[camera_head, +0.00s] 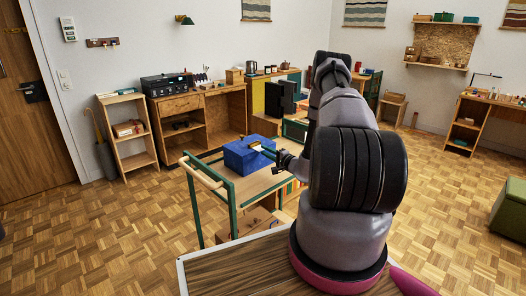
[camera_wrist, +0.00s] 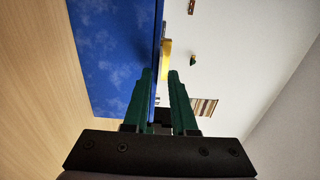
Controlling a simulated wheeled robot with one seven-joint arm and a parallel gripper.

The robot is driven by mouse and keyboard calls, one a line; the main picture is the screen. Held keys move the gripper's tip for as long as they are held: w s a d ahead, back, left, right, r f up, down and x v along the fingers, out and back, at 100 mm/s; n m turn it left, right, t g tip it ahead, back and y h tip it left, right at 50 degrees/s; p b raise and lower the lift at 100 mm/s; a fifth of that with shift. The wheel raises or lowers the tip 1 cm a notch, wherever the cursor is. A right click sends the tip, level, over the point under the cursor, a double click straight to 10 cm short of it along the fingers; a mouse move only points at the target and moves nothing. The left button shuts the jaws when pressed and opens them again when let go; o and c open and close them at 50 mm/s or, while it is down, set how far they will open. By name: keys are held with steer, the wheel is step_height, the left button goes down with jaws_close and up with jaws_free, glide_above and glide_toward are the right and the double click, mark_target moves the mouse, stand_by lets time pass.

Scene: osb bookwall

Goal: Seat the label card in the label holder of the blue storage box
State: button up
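The blue storage box (camera_head: 246,156) stands on the top of a wooden cart with green posts. It fills the upper left of the wrist view (camera_wrist: 110,45), with its edge running up the picture. A small yellow piece (camera_wrist: 166,60) sits at that edge; I cannot tell whether it is the label holder or the card. My gripper (camera_head: 266,152) is beside the box at its right. In the wrist view its green fingers (camera_wrist: 161,76) stand apart, with the box edge and yellow piece showing between them. I see no card clearly held.
The cart top (camera_head: 265,182) has bare room in front of the box. A rail handle (camera_head: 205,170) rises at its left end. Behind stand a wooden desk (camera_head: 205,105) and black boxes (camera_head: 281,97). Parquet floor is open at left.

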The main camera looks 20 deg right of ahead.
steer(key=shift+w+a, duration=0.15)
steer(key=shift+w, duration=0.25)
jaws_close()
steer(key=shift+r, duration=0.1)
step_height(320, 180, up, 2)
steer(key=shift+r, duration=0.15)
steer(key=shift+s, duration=0.1)
steer(key=s+d+r, duration=0.2)
steer(key=s, duration=0.4)
steer(key=s+d+r, duration=0.2)
steer(key=s+r, duration=0.1)
steer(key=s, duration=0.4)
steer(key=shift+d, duration=0.25)
